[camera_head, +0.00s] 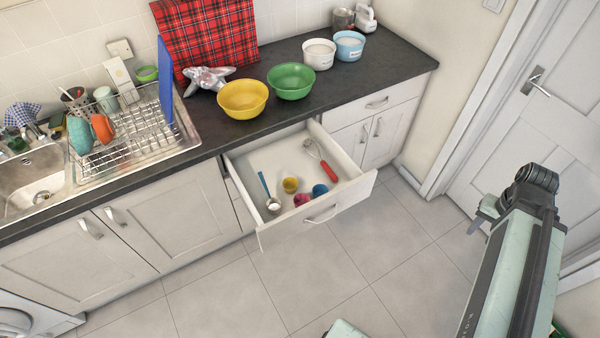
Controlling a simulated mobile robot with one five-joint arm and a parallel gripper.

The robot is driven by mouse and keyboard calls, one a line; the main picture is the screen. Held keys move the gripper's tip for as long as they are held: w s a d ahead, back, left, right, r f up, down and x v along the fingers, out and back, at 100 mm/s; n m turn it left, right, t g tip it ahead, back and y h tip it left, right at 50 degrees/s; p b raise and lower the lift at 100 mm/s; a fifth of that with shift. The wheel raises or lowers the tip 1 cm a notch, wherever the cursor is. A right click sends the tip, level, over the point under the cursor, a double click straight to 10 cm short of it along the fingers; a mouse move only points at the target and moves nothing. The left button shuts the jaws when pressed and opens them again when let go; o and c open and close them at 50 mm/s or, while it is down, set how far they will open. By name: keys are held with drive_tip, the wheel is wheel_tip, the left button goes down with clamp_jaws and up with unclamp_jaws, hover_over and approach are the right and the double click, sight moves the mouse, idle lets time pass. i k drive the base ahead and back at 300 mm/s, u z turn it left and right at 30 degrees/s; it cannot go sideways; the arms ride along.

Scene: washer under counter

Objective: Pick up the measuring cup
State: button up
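An open drawer (282,233) under the counter holds small cups and utensils. A yellow cup (290,185), a pink cup (302,200) and a blue cup (320,190) are grouped near its middle and front. A metal scoop with a blue handle (264,184) lies at the drawer's left. I cannot tell which of these is the measuring cup. My arm is at the right, apart from the drawer. A pale green part (486,213) beside its dark joint may be my gripper; the rest is hidden behind the arm, and its fingers cannot be made out.
A whisk with a red handle (327,172) lies in the drawer's right part. Yellow (243,98) and green (291,81) bowls stand on the counter above. A dish rack (130,140) and sink are at left. A door (535,100) is at right. The tiled floor before the drawer is clear.

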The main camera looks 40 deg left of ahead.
sight(274, 204)
drive_tip(key=u, duration=0.05)
drive_tip(key=i, duration=2.35)
drive_tip(key=u, duration=4.8)
drive_tip(key=i, duration=0.5)
drive_tip(key=z, duration=0.1)
